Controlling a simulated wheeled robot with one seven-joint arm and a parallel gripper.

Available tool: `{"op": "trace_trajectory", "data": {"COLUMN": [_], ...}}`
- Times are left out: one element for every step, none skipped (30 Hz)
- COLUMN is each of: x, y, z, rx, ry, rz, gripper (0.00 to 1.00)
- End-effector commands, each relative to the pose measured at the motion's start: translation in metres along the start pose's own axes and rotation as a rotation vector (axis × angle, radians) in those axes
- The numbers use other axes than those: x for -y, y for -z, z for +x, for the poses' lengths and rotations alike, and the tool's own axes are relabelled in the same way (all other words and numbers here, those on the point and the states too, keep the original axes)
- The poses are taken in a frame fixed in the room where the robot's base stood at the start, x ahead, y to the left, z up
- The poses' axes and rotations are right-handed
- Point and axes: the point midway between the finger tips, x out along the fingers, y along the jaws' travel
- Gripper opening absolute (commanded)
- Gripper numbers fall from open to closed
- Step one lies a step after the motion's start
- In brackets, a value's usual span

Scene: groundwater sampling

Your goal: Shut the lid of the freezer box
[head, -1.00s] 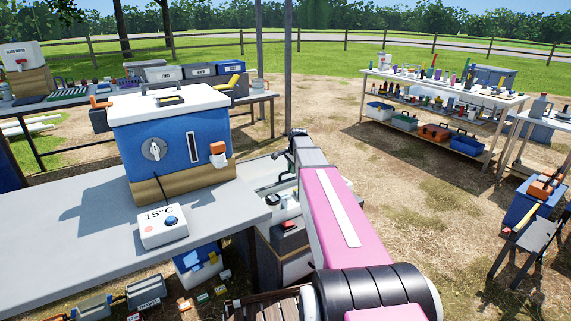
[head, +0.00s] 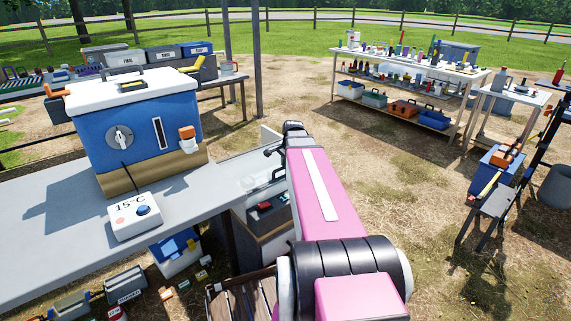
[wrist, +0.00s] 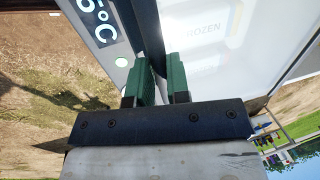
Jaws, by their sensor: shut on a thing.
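The freezer box (head: 262,225) is a pale grey box beyond the table's right end in the head view, partly hidden by my pink arm. Its top looks open, with red and dark items inside. In the wrist view, a white panel (wrist: 235,65) with the faint word FROZEN fills the upper right, beside a panel with a dark label (wrist: 97,25) reading "5°C". My gripper (wrist: 158,85) has its green fingers shut on a dark bar (wrist: 150,35) running between these panels. The head view hides the fingers, and the lid's angle is not clear.
A grey table (head: 60,235) on the left bears a blue box (head: 135,130) with a white top and a small 15°C control box (head: 134,216). A wooden crate (head: 240,300) stands near my arm. Open dirt ground (head: 400,180) lies to the right.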

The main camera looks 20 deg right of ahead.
Motion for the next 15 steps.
{"op": "trace_trajectory", "data": {"x": [-0.0052, -0.0054, -0.0057, -0.0059, -0.0060, -0.0060, -0.0059, -0.0056, -0.0052, -0.0050, -0.0047, -0.0044, -0.0042, -0.0040, -0.0039], "y": [-0.0004, -0.0004, -0.0004, -0.0004, -0.0004, -0.0004, -0.0004, -0.0004, -0.0004, -0.0004, -0.0004, -0.0004, -0.0004, -0.0003, -0.0003], "z": [-0.0012, -0.0012, -0.0012, -0.0013, -0.0013, -0.0013, -0.0013, -0.0012, -0.0011, -0.0010, -0.0010, -0.0009, -0.0008, -0.0008, -0.0011], "rx": [-0.001, -0.001, -0.001, -0.001, -0.001, -0.001, -0.001, -0.001, -0.001, -0.001, -0.001, -0.001, -0.001, -0.001, -0.001], "ry": [-0.011, -0.012, -0.013, -0.013, -0.013, -0.013, -0.012, -0.012, -0.011, -0.011, -0.010, -0.010, -0.009, -0.009, -0.009], "rz": [0.000, 0.000, 0.000, 0.000, 0.000, 0.000, 0.000, 0.000, 0.000, 0.000, 0.000, 0.000, 0.000, 0.000, 0.000], "gripper": [0.00, 0.00, 0.00, 0.00, 0.23, 0.36, 0.42, 0.42, 0.42, 0.42, 0.42, 0.42, 0.42, 0.42, 0.42]}}
